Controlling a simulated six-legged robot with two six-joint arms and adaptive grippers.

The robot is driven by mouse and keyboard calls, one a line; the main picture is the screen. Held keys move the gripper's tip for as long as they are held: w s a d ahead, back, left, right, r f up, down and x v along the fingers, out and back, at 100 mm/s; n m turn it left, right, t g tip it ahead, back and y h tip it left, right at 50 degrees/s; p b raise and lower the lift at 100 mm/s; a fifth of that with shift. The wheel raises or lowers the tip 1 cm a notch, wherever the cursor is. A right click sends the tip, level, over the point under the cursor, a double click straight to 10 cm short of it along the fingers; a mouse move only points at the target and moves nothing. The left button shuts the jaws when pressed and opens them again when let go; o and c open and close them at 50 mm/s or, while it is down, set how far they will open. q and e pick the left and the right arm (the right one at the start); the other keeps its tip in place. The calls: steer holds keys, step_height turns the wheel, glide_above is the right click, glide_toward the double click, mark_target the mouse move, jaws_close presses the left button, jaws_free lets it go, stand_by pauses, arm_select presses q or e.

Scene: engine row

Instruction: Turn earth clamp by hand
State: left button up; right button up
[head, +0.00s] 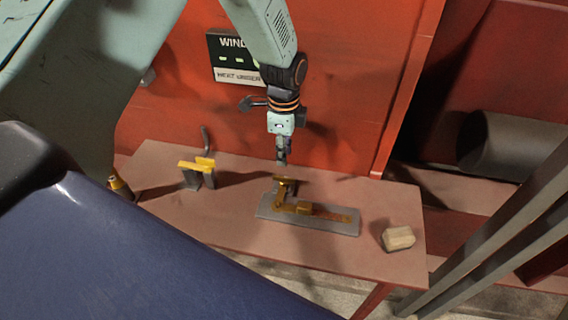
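The earth clamp looks to be the brass-coloured piece (281,196) standing at the left end of a flat grey plate (335,228) on the table. A brass bar with a small block runs along the plate from its foot. My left gripper (282,161) points straight down just above the top of the brass piece. Its fingertips look close to that top, but I cannot tell whether they touch it. The fingers show as one narrow dark shape, so their opening is hidden. My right gripper is not in view.
The reddish table (240,235) carries a yellow-topped grey bracket (197,172) at left and a pale wooden block (398,238) at right. A red panel with a sign (232,58) stands behind. Grey slanted bars (500,240) and a dark cylinder (510,146) are at right.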

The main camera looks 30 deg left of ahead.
arm_select(q)
steer(key=shift+r, duration=2.2)
